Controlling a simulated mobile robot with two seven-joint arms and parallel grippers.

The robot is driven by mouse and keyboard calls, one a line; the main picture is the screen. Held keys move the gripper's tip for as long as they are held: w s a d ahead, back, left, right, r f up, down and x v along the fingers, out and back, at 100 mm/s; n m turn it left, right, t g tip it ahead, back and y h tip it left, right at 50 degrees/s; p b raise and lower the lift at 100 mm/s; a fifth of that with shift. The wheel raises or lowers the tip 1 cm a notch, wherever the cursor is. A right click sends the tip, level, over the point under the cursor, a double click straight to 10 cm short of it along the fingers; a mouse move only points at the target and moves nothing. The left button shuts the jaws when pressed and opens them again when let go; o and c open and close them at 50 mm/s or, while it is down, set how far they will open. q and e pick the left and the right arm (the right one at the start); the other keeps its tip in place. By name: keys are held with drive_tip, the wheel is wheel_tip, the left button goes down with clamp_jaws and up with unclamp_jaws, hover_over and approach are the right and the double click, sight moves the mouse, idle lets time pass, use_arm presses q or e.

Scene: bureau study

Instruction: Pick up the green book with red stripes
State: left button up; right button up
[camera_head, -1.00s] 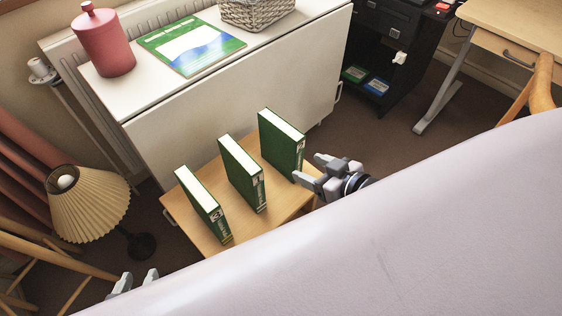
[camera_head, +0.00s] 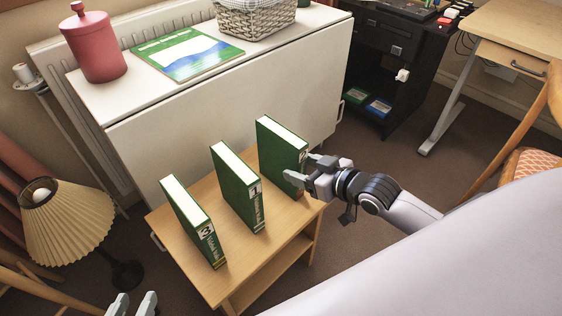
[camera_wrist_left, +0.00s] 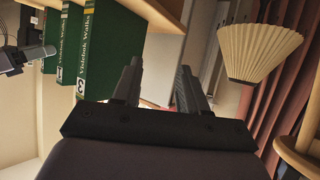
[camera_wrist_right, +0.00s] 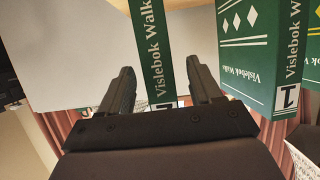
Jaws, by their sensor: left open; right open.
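Three green books stand upright on a small wooden table. The right book (camera_head: 277,150) has my right gripper (camera_head: 307,169) at its spine, fingers open. In the right wrist view its spine (camera_wrist_right: 156,50) shows between the open fingers (camera_wrist_right: 160,92); I cannot tell whether they touch it. The middle book (camera_head: 236,187), marked 1, also shows there (camera_wrist_right: 250,55) with white stripes and diamonds. The left book (camera_head: 190,220) is marked 3. Red stripes are not clearly visible on any book. My left gripper (camera_head: 132,304) is open and empty, low at the left, apart from the books.
The wooden table (camera_head: 275,250) stands before a white cabinet (camera_head: 190,125). On the cabinet are a red canister (camera_head: 93,48), a flat green book (camera_head: 186,50) and a basket (camera_head: 255,18). A lamp (camera_head: 65,222) stands left. Open floor lies right of the table.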

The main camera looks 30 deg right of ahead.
sight(281, 160)
drive_tip(key=shift+b+x, duration=0.6)
drive_tip(key=shift+x, duration=1.25)
clamp_jaws()
drive_tip(key=shift+r, duration=0.2)
